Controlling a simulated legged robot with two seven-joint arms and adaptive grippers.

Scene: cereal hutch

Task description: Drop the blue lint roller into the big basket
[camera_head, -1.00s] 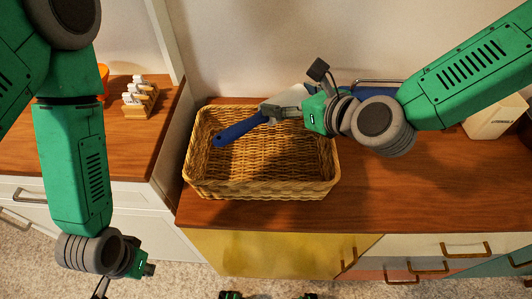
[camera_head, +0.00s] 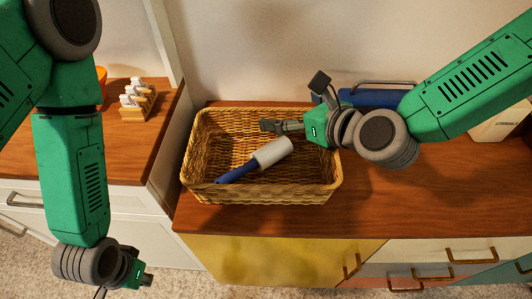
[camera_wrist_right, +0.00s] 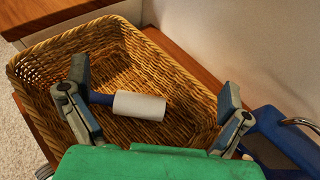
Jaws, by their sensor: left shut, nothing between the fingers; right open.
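The blue lint roller (camera_head: 255,160), with a blue handle and a white roll, lies inside the big wicker basket (camera_head: 262,192) on the wooden counter. In the right wrist view the lint roller (camera_wrist_right: 139,106) is in the basket (camera_wrist_right: 190,75), between and beyond the spread fingers. My right gripper (camera_head: 270,125) is open and empty, over the back right of the basket; its fingers also show in the right wrist view (camera_wrist_right: 155,98). My left gripper (camera_head: 102,292) is shut and empty, low at the left in front of the cabinets, its fingertips mostly hidden.
A blue object with a metal handle (camera_head: 372,98) stands on the counter behind my right arm. A small wooden rack with white-topped items (camera_head: 138,102) and an orange bowl (camera_head: 102,78) are on the left counter. The counter's front right is clear.

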